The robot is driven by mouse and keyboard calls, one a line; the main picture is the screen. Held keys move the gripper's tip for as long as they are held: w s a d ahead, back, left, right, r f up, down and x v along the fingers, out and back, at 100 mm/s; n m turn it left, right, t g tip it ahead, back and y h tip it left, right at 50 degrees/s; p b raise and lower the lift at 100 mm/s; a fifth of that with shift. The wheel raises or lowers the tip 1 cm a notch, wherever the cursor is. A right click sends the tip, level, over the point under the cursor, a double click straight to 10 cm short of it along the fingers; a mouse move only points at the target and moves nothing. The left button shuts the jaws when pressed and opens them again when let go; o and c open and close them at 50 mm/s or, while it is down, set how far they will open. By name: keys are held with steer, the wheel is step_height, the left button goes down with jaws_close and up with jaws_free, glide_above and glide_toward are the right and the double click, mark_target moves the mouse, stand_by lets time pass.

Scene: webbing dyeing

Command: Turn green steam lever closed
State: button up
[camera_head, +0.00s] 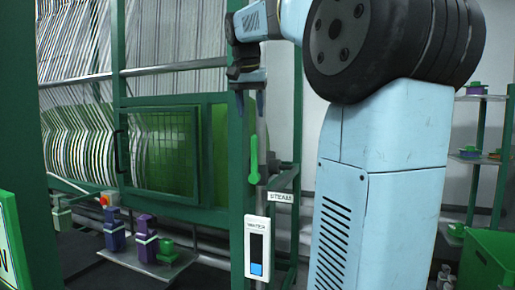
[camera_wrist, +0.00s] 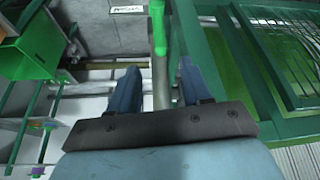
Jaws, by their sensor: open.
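The green steam lever (camera_head: 254,158) stands upright on a grey vertical pipe, just above a white label reading STEAM (camera_head: 281,197). In the wrist view the lever (camera_wrist: 157,28) shows at the top centre, with its pipe (camera_wrist: 161,85) running down between my fingers. My gripper (camera_head: 248,103) points down above the lever in the head view, at the pipe. In the wrist view my gripper (camera_wrist: 158,80) has its two blue fingers apart, one on each side of the pipe. Its fingertips are short of the lever, and contact with the pipe cannot be told.
A white WATER gauge (camera_head: 258,247) hangs below the lever. A green frame post (camera_head: 237,150) stands close left of the pipe, beside the green machine door (camera_head: 160,150). A low shelf (camera_head: 150,264) holds purple and green parts. A green bin (camera_head: 490,262) is at the right.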

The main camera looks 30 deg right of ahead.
mark_target(254, 141)
steer(key=x, duration=1.3)
steer(key=shift+c, duration=0.2)
jaws_close()
